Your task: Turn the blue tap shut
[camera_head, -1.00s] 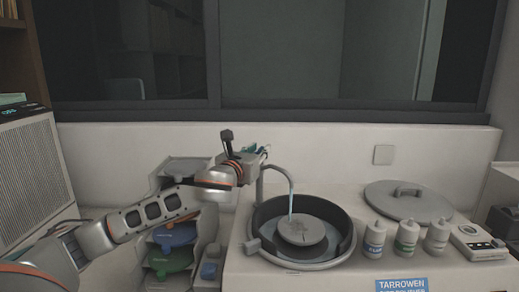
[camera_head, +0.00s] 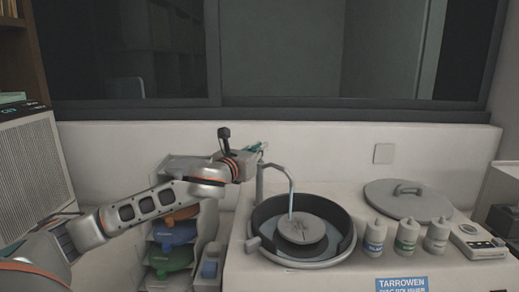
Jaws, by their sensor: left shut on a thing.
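My left gripper (camera_head: 259,149) is at the top of the tap's upright, behind the bowl's left edge. It is shut on the small blue-green tap handle (camera_head: 262,147), which the fingers mostly hide. The curved grey spout (camera_head: 286,172) reaches right and down over the round bowl (camera_head: 347,232). A thin pale-blue stream (camera_head: 291,203) shows below the spout, above the round grey disc (camera_head: 301,230) in the bowl. My right gripper is not in view.
A grey lid (camera_head: 407,203) lies right of the bowl. Several squeeze bottles (camera_head: 406,236) and a small device (camera_head: 478,241) stand in front of it. A rack with coloured discs (camera_head: 173,257) is below my left arm. The wall is close behind.

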